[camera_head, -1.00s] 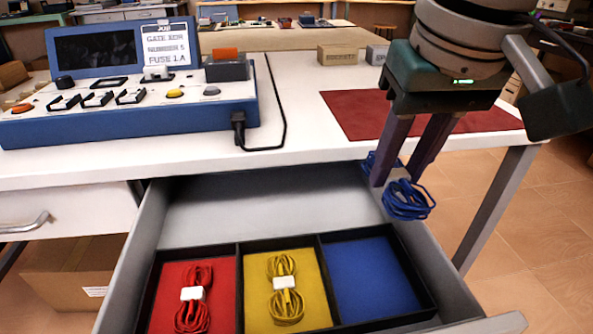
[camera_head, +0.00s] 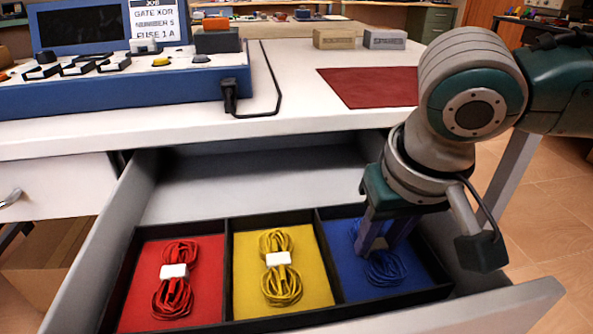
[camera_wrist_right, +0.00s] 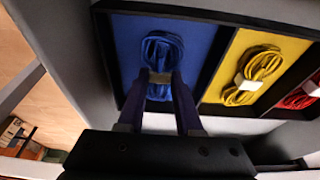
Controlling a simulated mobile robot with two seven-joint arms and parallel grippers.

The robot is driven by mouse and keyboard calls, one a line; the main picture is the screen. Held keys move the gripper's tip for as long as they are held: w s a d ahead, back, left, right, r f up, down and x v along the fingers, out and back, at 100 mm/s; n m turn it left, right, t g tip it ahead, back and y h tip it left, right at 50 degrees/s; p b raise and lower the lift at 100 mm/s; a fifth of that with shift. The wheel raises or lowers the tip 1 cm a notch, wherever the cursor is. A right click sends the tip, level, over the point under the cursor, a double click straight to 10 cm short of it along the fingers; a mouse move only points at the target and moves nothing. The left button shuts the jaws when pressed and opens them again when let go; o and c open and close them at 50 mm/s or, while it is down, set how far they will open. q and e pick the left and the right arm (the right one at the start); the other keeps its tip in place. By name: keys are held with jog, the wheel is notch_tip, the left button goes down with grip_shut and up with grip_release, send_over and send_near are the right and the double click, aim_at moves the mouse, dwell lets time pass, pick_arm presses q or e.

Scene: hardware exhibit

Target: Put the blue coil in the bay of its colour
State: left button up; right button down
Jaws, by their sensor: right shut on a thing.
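The blue coil (camera_head: 386,268) is in the blue bay (camera_head: 347,285), the right-hand bay of the drawer tray in the head view. My right gripper (camera_head: 374,249) reaches down into that bay and is shut on the coil's middle. In the right wrist view the blue coil (camera_wrist_right: 162,50) lies between the fingertips of the right gripper (camera_wrist_right: 160,78), over the blue floor of the bay. I cannot tell whether the coil touches the floor. My left gripper is not in view.
A red coil (camera_head: 172,292) lies in the red bay and a yellow coil (camera_head: 280,283) in the yellow bay. Dark dividers (camera_head: 229,275) separate the bays inside the open grey drawer (camera_head: 82,290). A blue console (camera_head: 130,110) and a red mat (camera_head: 370,88) are on the table above.

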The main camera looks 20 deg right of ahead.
aim_at(386, 266)
jog(key=c, duration=0.6)
grip_release()
jog(key=shift+p+v, duration=2.7)
jog(key=shift+v, duration=3.4)
